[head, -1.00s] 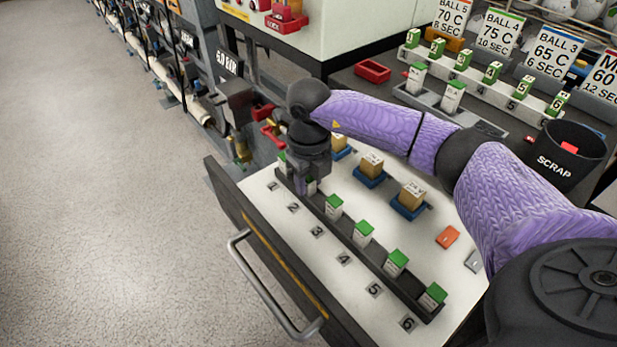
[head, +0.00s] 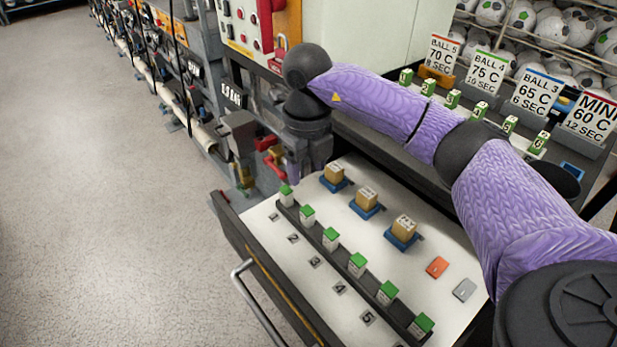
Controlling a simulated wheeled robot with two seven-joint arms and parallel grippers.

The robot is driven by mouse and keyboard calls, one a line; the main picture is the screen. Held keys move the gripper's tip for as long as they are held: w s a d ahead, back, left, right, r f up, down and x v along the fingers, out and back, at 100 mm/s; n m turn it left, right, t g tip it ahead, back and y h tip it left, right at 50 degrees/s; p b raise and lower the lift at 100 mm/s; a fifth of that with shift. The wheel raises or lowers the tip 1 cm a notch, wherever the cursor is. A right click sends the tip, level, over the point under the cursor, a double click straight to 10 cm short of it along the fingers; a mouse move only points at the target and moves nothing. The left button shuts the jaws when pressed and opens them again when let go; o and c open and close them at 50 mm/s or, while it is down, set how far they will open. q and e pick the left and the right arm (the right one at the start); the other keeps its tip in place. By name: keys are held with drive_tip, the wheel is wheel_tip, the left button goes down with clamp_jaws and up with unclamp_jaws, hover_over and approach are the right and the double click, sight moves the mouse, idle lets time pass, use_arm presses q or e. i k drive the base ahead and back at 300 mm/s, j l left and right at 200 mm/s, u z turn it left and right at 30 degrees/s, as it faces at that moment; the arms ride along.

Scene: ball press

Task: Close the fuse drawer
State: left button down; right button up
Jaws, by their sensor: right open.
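The fuse drawer (head: 425,292) is pulled out, its white top facing up and its dark front edge toward the lower left. A grey bar handle (head: 256,304) is on its front, partly cut off by the bottom edge. Several green-capped fuses (head: 331,238) stand upright in a dark rail along numbered marks. My right gripper (head: 293,170) is raised near the drawer's far left corner, above and behind the first fuse. It points down, open, with nothing seen in it; its fingertips are small and hard to make out. My left gripper is out of view.
Boxes on blue holders (head: 366,198), an orange tile (head: 437,267) and a grey tile (head: 464,290) sit in the drawer. The machine (head: 375,50) stands behind. A shelf with signs (head: 486,72) is at upper right. Open floor (head: 120,230) lies left of the drawer.

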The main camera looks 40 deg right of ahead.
sight(314, 288)
drive_tip(key=k+j, duration=0.75)
drive_tip(key=j, duration=0.25)
